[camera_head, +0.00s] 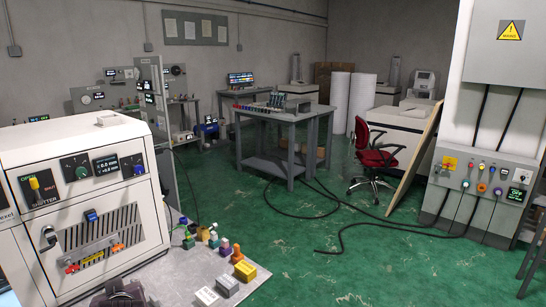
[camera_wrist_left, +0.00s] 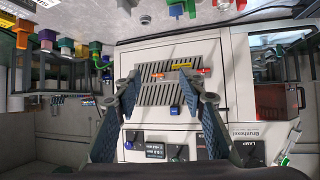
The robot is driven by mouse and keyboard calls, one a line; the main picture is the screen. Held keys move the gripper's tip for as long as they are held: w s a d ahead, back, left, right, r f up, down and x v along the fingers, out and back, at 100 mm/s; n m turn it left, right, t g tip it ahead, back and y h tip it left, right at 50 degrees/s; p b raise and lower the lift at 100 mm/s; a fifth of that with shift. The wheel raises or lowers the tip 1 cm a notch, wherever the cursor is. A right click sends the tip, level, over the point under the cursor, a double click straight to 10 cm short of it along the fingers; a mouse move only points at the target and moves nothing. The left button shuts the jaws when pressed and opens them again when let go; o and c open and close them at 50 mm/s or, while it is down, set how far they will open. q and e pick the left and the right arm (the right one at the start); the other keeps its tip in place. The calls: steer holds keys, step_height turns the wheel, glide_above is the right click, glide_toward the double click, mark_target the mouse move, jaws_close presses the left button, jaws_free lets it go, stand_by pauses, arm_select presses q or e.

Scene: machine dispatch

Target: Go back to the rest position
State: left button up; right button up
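My left gripper (camera_wrist_left: 163,92) shows in the left wrist view with its two dark blue fingers spread apart and nothing between them. Beyond the fingers is the slotted front panel (camera_wrist_left: 150,93) of a white machine, seen upside down. The same white machine (camera_head: 140,158) stands at the left of the head view, with knobs, a display and a yellow shutter switch. A dark part of my arm (camera_head: 118,295) shows at the bottom of the head view, in front of the machine. My right gripper is in neither view.
A grey table (camera_head: 175,275) beside the machine holds yellow and grey blocks (camera_head: 245,270) and several small coloured pieces. A workbench (camera_head: 285,117), a red chair (camera_head: 375,155) and a grey control cabinet (camera_head: 480,190) stand farther back. Black cables lie across the green floor (camera_head: 330,265).

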arm_select(q)
steer(key=s+d+f+m+g+h, duration=0.25)
steer(key=s+d+f, duration=0.35)
steer(key=s, duration=0.4)
steer(key=s+d+f+m+g+h, duration=0.25)
steer(key=s+d+f, duration=0.35)
steer(key=s, duration=0.5)
steer(key=s+d+f+m+g+h, duration=0.15)
steer(key=s+d+f+m, duration=0.25)
steer(key=s+f, duration=0.5)
steer(key=s+f+b, duration=0.2)
steer(key=f+b, duration=0.1)
steer(key=f, duration=1.2)
steer(key=s+f+b, duration=0.2)
steer(key=f+b, duration=0.1)
steer(key=f, duration=1.3)
steer(key=s+a+f+g+b, duration=0.2)
steer(key=s+a+f+b, duration=0.1)
steer(key=s+f, duration=1.3)
step_height(320, 180, down, 4)
steer(key=shift+s+r+b, duration=0.2)
steer(key=shift+r+b, duration=0.05)
steer(key=shift+b, duration=0.25)
